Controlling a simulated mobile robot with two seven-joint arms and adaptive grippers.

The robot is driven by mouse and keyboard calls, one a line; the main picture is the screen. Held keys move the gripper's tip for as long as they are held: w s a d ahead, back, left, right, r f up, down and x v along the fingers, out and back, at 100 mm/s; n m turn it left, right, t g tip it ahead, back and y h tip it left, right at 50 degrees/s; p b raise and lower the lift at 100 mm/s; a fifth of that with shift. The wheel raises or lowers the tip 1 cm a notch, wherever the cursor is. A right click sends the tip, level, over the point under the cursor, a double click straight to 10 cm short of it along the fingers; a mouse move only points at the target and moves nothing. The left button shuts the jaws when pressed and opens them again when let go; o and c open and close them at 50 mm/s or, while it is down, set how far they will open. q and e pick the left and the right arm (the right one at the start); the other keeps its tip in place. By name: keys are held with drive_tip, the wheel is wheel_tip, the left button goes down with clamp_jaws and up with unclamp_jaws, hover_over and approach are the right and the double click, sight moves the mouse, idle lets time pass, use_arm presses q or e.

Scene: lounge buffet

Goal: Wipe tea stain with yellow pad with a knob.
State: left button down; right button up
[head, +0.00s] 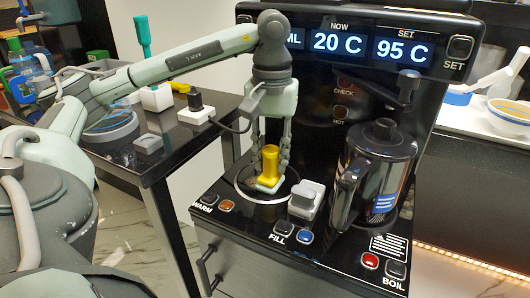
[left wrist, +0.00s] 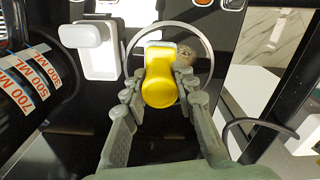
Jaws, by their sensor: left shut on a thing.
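The yellow pad with a knob (head: 270,168) stands upright over the ringed round plate (head: 243,192) on the black machine's base. My left gripper (head: 270,160) points down with its fingers shut around the knob. In the left wrist view the knob (left wrist: 160,78) sits between the fingers of my left gripper (left wrist: 163,92), and part of the pad's pale base shows behind it. A brownish speckled patch, which looks like the tea stain (left wrist: 187,55), lies inside the ring just right of the pad. I cannot tell whether the pad touches the plate. My right gripper is not in view.
A grey-white block (head: 306,200) stands right of the ring, and a dark kettle (head: 380,175) stands further right. Buttons line the base's front edge. A black side table (head: 180,150) with a plug and cable is at the left. The machine's display panel rises behind.

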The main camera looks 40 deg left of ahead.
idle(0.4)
use_arm(q)
drive_tip(key=shift+s+a+f+b, duration=0.1)
drive_tip(key=shift+s+a+b, duration=0.05)
drive_tip(key=shift+a+b, duration=0.35)
drive_tip(key=shift+s+a+b, duration=0.2)
drive_tip(key=shift+a+b, duration=0.1)
drive_tip(key=shift+a, duration=0.5)
drive_tip(key=shift+s+a+r, duration=0.15)
drive_tip(key=shift+a+r, duration=0.1)
drive_tip(key=shift+a, duration=0.1)
drive_tip(key=shift+w+d+f+p, duration=0.1)
drive_tip(key=shift+w+d+p, duration=0.2)
drive_tip(key=shift+d, duration=0.6)
drive_tip(key=shift+w+d+f+p, duration=0.1)
drive_tip(key=shift+w+d+p, duration=0.15)
drive_tip(key=shift+d, duration=0.65)
